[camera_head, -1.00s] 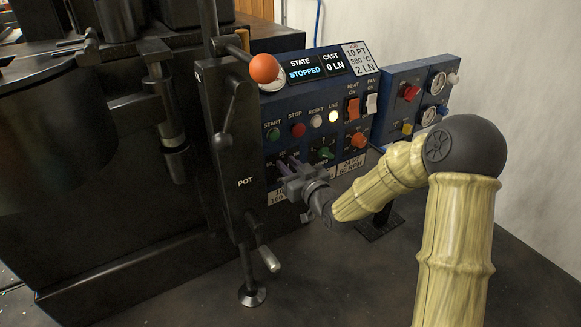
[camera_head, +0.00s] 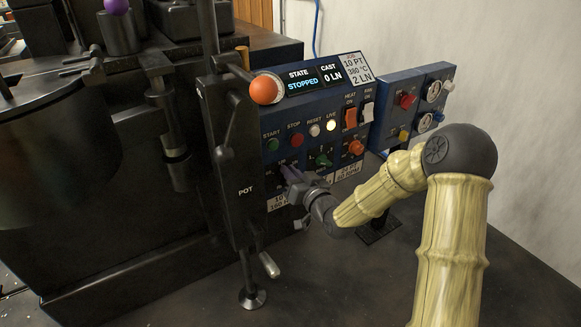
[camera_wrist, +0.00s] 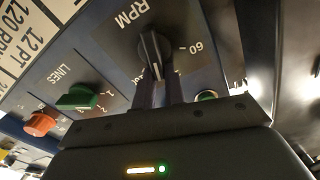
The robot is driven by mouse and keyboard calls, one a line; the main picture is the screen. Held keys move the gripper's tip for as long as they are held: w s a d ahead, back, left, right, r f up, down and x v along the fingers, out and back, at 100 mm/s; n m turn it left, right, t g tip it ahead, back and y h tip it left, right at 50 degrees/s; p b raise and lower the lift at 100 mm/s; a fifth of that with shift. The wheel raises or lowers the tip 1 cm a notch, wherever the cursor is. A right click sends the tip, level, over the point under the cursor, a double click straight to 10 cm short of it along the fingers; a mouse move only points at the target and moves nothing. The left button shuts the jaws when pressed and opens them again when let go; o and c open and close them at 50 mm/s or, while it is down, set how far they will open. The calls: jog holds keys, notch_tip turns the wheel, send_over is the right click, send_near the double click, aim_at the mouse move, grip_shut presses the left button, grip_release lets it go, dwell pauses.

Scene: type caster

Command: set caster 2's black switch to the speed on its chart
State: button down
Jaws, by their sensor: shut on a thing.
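The black switch (camera_wrist: 155,48) is a knob with a pale pointer line, under the label RPM in the wrist view. A "60" mark is printed to its right there. My gripper (camera_wrist: 160,92) is shut on this switch, with a finger on each side of its lower part. In the head view my gripper (camera_head: 285,170) reaches the lower left of the blue panel (camera_head: 330,105), and its fingers hide the switch. A white chart plate (camera_wrist: 22,38) reads 12 PT and 120 RPM at the left of the wrist view.
A green LINES knob (camera_head: 323,158) and an orange knob (camera_head: 356,147) sit right of my gripper. The dark POT lever arm (camera_head: 235,180) with an orange ball (camera_head: 263,89) stands close on its left. The display (camera_head: 302,76) reads STOPPED.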

jog(key=m+p, duration=0.2)
jog(key=f+m+p, duration=0.1)
jog(key=m+p, duration=0.1)
jog(key=m, duration=0.1)
jog(key=f+m+p, duration=0.1)
jog(key=m+p, duration=0.1)
jog(key=m, duration=0.1)
jog(key=shift+w+d+p, duration=0.1)
jog(key=shift+d+p, duration=0.15)
jog(key=shift+p, duration=0.1)
jog(key=shift+a, duration=0.1)
jog(key=c, duration=1.5)
grip_release()
jog(key=shift+o, duration=0.2)
jog(key=shift+w+d+r+m, duration=0.1)
jog(key=shift+d+r+m, duration=0.1)
jog(key=shift+m, duration=0.1)
jog(key=p+v, duration=0.4)
jog(key=v, duration=1.3)
